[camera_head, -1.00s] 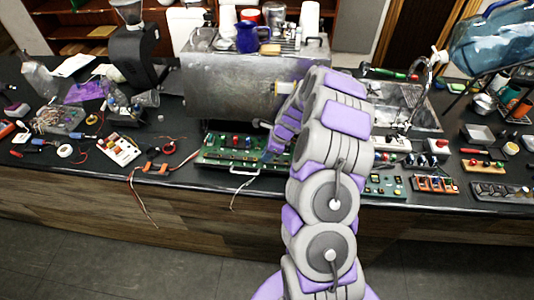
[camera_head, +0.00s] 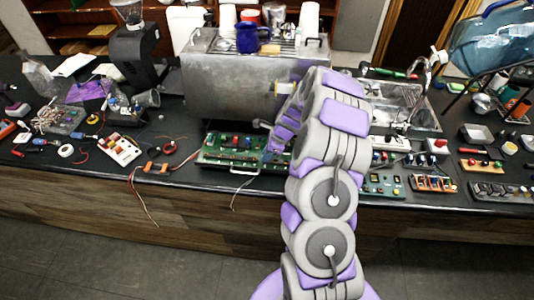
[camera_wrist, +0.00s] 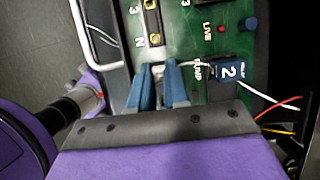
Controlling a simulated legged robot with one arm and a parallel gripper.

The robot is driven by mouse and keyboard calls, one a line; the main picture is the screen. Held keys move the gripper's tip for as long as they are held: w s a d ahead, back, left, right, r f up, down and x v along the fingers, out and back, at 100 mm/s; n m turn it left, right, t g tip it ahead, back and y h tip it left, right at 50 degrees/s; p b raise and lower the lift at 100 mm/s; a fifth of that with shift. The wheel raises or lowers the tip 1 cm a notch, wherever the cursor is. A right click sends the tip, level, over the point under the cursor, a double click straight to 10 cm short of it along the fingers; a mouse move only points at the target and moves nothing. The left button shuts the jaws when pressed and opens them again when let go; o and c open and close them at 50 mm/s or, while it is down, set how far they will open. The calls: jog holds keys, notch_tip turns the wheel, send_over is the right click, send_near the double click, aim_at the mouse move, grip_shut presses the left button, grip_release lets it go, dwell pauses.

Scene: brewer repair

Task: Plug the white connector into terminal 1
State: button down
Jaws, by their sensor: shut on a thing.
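In the wrist view my gripper (camera_wrist: 158,74) has its two blue fingers nearly together over the green board (camera_wrist: 192,22). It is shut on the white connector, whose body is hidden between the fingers. I cannot make out terminal 1. In the head view the board (camera_head: 225,150) sits below the metal brewer (camera_head: 230,90), and my arm hides the fingertips.
A metal handle (camera_wrist: 92,40) stands along the board's left edge in the wrist view. A red LIVE light (camera_wrist: 221,29) and a blue knob (camera_wrist: 250,23) are at the right. Tools and parts crowd the counter (camera_head: 190,178) on both sides.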

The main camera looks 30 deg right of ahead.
jog(key=c, duration=1)
grip_release()
jog(key=shift+c, duration=0.2)
jog(key=shift+r, duration=0.1)
jog(key=p+v, duration=0.1)
jog(key=v, duration=1.6)
jog(key=shift+d, duration=0.25)
jog(key=shift+s+a, duration=0.1)
